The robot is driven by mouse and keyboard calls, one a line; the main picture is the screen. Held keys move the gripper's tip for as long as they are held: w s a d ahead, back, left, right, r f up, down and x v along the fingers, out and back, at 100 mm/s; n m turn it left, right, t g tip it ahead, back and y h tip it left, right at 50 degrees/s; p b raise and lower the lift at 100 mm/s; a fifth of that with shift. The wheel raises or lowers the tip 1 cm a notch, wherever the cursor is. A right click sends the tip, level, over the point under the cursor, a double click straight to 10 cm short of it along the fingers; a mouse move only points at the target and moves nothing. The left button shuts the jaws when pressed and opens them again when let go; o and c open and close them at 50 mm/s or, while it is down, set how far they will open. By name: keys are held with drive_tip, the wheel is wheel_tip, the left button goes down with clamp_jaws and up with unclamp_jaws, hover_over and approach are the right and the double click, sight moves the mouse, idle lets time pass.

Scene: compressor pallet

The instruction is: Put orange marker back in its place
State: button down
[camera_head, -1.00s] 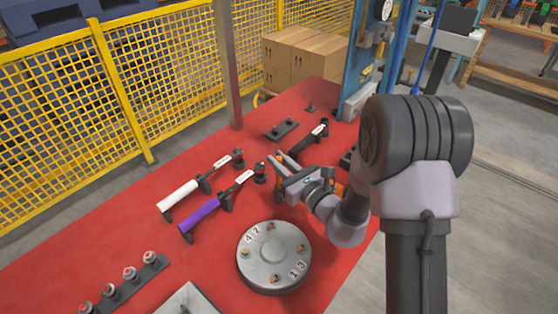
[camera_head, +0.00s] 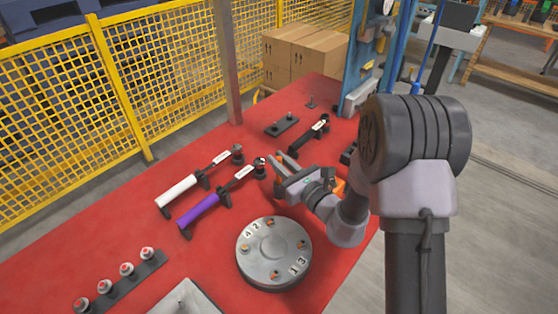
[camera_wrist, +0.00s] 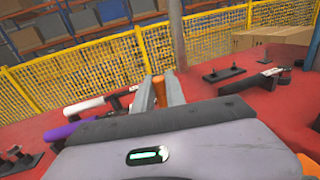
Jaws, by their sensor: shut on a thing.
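My gripper (camera_head: 279,162) is over the red table, to the right of the purple marker's end. In the wrist view its two fingers (camera_wrist: 160,94) are shut on an orange piece, which I take to be the orange marker (camera_wrist: 159,91). Only a short upright part of it shows between the fingers. In the head view the marker is hard to make out at the fingertips. A purple marker (camera_head: 199,210) and a white marker (camera_head: 177,191) lie in black holders to the left. A dark tool (camera_head: 310,138) with a white label lies behind the gripper.
A round metal disc (camera_head: 273,256) with numbers sits in front of my gripper. A black strip with several red-topped pieces (camera_head: 126,269) is at front left. A black plate with pegs (camera_head: 282,126) lies farther back. Part of an orange object (camera_head: 339,186) shows beside my arm.

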drive_tip(key=shift+f+b, duration=0.5)
drive_tip(key=shift+f, duration=0.15)
drive_tip(key=c, duration=1.3)
unclamp_jaws()
drive_tip(key=p+v, duration=0.4)
drive_tip(key=v, duration=1.3)
drive_tip(key=shift+d, duration=0.2)
drive_tip(key=shift+s, duration=0.15)
